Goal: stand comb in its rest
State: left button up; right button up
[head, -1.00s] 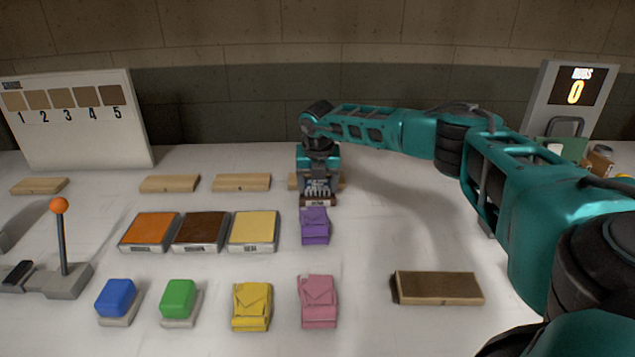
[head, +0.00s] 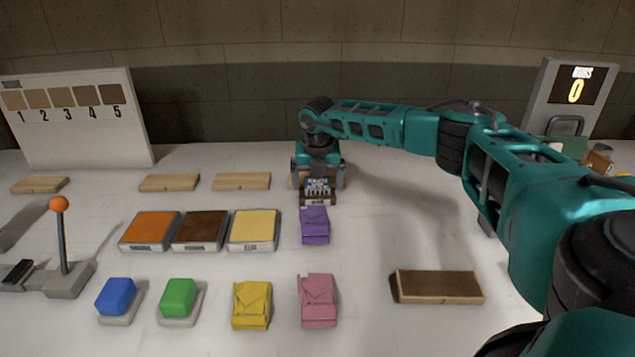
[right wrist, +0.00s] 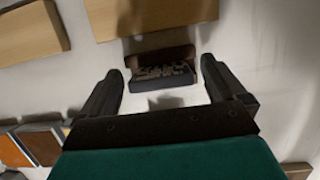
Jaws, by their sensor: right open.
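The comb (head: 318,186), grey with teeth, is at the brown rest (head: 318,199) at the back middle of the table, just behind the purple packet. It looks upright, with its teeth showing above the rest's labelled front. In the right wrist view the comb (right wrist: 162,72) shows against the brown rest (right wrist: 160,54); how deep it sits is hard to tell. My right gripper (head: 319,182) is open, with a finger to each side of the comb and apart from it. Both fingers of my right gripper (right wrist: 163,82) show spread in the wrist view. My left gripper is out of view.
A purple packet (head: 314,225) lies just in front of the rest. Orange (head: 150,229), brown (head: 201,229) and yellow (head: 254,229) pads lie left of it. Wooden blocks (head: 241,181) line the back. A brown tray (head: 437,286) lies front right, with free table behind it.

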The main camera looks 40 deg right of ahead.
jog(key=v, duration=1.1)
jog(key=shift+r, duration=0.2)
jog(key=shift+s+a, duration=0.1)
